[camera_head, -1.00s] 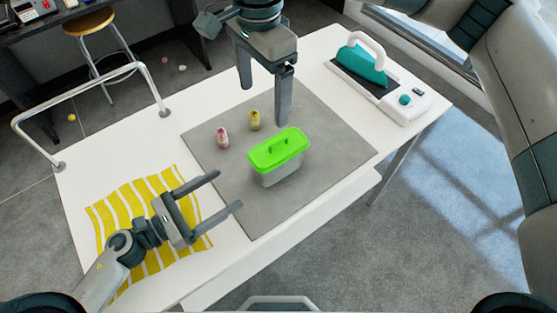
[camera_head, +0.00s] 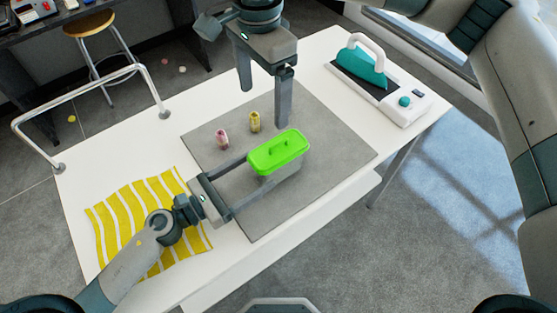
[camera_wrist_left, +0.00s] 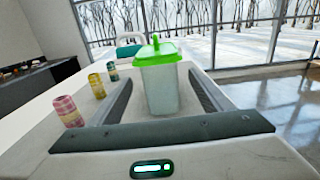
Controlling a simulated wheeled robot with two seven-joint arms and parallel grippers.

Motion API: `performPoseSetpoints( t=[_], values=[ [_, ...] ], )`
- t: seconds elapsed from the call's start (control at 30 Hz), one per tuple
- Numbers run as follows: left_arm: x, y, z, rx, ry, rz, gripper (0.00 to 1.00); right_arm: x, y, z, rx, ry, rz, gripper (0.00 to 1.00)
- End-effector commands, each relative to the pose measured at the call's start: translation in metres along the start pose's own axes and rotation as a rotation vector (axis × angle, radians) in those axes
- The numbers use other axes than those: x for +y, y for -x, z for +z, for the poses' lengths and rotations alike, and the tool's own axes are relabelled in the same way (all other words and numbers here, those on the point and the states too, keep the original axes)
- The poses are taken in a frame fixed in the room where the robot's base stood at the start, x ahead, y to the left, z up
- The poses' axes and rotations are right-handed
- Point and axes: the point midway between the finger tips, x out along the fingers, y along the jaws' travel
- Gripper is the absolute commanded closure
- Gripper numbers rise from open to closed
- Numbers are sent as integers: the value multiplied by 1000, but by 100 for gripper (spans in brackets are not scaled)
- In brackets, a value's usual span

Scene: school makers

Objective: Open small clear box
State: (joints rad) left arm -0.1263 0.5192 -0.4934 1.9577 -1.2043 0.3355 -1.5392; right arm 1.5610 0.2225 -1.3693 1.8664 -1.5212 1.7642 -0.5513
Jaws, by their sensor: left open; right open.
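A small clear box (camera_wrist_left: 161,92) with a bright green lid (camera_head: 278,152) stands upright on the grey mat. The lid is on the box and has a green handle (camera_wrist_left: 156,42). My left gripper (camera_head: 255,180) is open, with its fingers reaching to the box from the left. In the left wrist view the fingers lie on either side of the box, with gaps showing. My right gripper (camera_head: 264,100) is open above the mat, pointing down behind the box, with nothing between its fingers.
A pink spool (camera_head: 221,139) and a yellow spool (camera_head: 254,122) stand behind the box on the grey mat (camera_head: 330,150). A teal iron (camera_head: 362,68) rests at the back right. A yellow striped cloth (camera_head: 125,222) lies at the left.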

Motion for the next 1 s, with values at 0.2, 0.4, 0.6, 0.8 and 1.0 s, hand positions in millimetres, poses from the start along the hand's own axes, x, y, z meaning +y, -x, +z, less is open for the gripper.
performPoseSetpoints(
  t=[0.2,0.4,0.6,0.8,1.0],
  values=[
    [0,-37,0,-1,-2,-1,28,0,0,0,0,0,0,17],
    [0,-63,0,0,-1,-2,28,0,0,0,0,0,0,17],
    [0,-77,0,0,0,-1,28,0,0,0,0,0,0,17],
    [0,-80,0,0,0,0,28,0,0,0,0,0,0,17],
    [0,-80,0,0,0,0,35,0,0,0,0,0,0,17]
  ],
)
